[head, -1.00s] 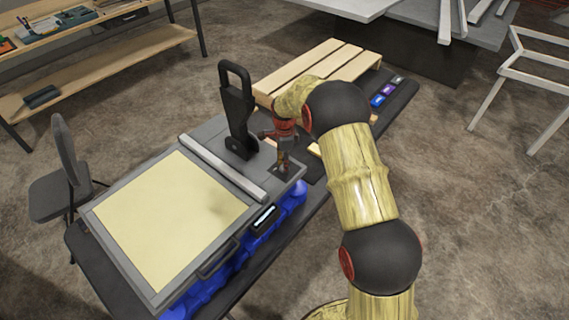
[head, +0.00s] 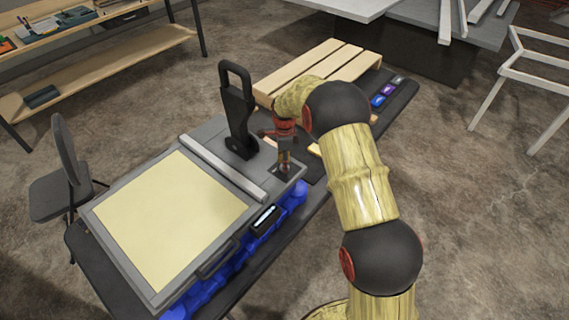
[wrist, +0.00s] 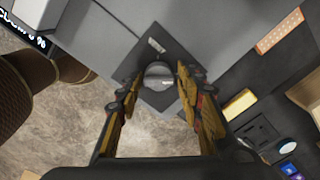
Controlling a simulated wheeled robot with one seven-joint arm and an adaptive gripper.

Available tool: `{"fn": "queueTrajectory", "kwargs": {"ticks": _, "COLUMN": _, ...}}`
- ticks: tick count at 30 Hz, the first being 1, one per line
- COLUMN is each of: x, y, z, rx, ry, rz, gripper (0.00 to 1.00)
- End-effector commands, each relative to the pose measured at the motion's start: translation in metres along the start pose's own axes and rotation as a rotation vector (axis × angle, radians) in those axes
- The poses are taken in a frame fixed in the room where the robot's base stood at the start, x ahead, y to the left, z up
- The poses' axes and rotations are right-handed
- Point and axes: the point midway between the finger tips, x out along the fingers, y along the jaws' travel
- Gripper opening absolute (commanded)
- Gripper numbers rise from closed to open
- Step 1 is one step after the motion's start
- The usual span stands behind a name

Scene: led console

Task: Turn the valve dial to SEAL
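The valve dial (wrist: 160,76) is a round grey knob with a pale mark on a dark square plate (wrist: 151,47), seen in the wrist view. My gripper (wrist: 160,80) is over it, with one yellow-and-black finger on each side of the knob. The fingers are apart, and small gaps seem to show between them and the knob; contact is not clear. In the head view my gripper (head: 285,162) points down at the near right corner of the grey console (head: 208,134), and the dial is mostly hidden there. I cannot read a SEAL label.
A lit display (head: 264,218) is on the console's front edge and shows in the wrist view (wrist: 22,32). A black upright lever (head: 238,110) stands close left of my gripper.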

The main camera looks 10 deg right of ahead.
Motion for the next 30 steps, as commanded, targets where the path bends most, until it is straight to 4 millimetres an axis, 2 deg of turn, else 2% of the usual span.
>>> {"fn": "queueTrajectory", "kwargs": {"ticks": 4, "x": 0.001, "y": 0.001, "z": 0.000, "rx": 0.000, "ry": 0.001, "rz": 0.002, "gripper": 0.47}}
{"fn": "queueTrajectory", "kwargs": {"ticks": 12, "x": 0.001, "y": 0.001, "z": 0.000, "rx": -0.001, "ry": 0.001, "rz": 0.003, "gripper": 0.47}}
{"fn": "queueTrajectory", "kwargs": {"ticks": 16, "x": -0.005, "y": 0.000, "z": 0.000, "rx": -0.001, "ry": 0.001, "rz": 0.001, "gripper": 0.47}}
{"fn": "queueTrajectory", "kwargs": {"ticks": 20, "x": -0.024, "y": 0.000, "z": 0.000, "rx": -0.001, "ry": 0.000, "rz": -0.001, "gripper": 0.47}}
{"fn": "queueTrajectory", "kwargs": {"ticks": 30, "x": -0.091, "y": -0.001, "z": 0.000, "rx": -0.001, "ry": 0.000, "rz": -0.001, "gripper": 0.47}}
